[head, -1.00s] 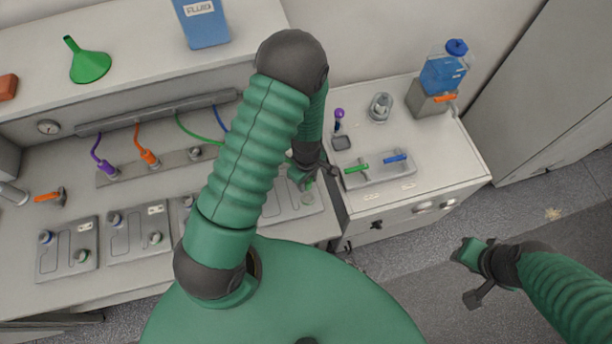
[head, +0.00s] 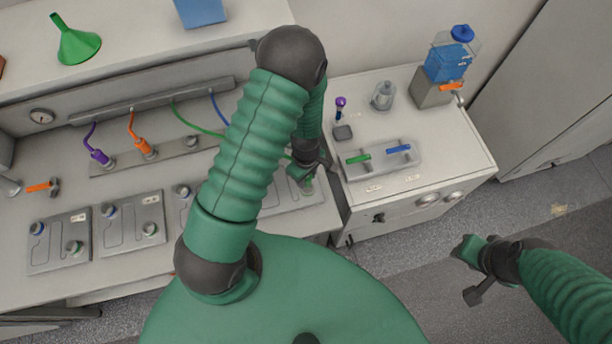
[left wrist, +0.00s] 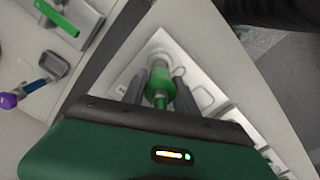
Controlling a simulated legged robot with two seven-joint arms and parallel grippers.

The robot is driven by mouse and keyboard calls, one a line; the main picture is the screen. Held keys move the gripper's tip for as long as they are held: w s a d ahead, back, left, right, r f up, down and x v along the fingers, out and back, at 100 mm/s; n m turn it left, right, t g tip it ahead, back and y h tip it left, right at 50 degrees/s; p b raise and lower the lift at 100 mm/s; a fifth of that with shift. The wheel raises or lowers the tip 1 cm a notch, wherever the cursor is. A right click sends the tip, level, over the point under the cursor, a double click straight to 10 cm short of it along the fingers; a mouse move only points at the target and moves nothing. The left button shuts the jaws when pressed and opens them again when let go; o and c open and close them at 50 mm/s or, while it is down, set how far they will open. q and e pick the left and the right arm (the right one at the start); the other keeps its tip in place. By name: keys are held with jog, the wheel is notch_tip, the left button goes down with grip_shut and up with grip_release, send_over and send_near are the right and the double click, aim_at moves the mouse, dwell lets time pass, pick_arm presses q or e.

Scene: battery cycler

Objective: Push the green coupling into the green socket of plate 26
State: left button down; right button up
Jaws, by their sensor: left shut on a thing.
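My left gripper (head: 308,178) is over the right end of the long bench. In the left wrist view its two dark fingers (left wrist: 160,94) are shut around the green coupling (left wrist: 158,86). The coupling's far end is at a round pale fitting (left wrist: 160,52) on a light grey plate (left wrist: 204,98). I cannot tell how deep it sits, and no plate number is readable. In the head view my forearm hides part of this plate (head: 282,203). My right gripper (head: 470,272) hangs open and empty over the floor at the right.
Other plates (head: 58,240) with round fittings line the bench to the left. Purple (head: 98,156) and orange (head: 144,148) couplings stand at the back rail. A side cabinet holds a tray (head: 378,170) with green and blue handles, and a blue fluid container (head: 448,62).

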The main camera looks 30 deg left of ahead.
pick_arm(q)
jog(key=shift+d+f, duration=0.1)
jog(key=shift+d, duration=0.55)
pick_arm(e)
jog(key=shift+d, duration=0.3)
pick_arm(q)
jog(key=shift+a+f, duration=0.1)
jog(key=shift+a, duration=0.1)
pick_arm(e)
jog(key=shift+a+f, duration=0.1)
jog(key=shift+a, duration=0.1)
pick_arm(q)
jog(key=shift+a+f+b, duration=0.2)
jog(key=shift+f+b, duration=0.15)
jog(key=shift+a+f, duration=0.1)
jog(key=shift+f, duration=0.1)
pick_arm(e)
jog(key=shift+f, duration=0.4)
jog(key=shift+d, duration=0.1)
jog(key=shift+f, duration=0.1)
pick_arm(q)
jog(key=shift+f+b, duration=0.35)
jog(key=shift+b, duration=0.05)
pick_arm(e)
jog(key=shift+f, duration=0.2)
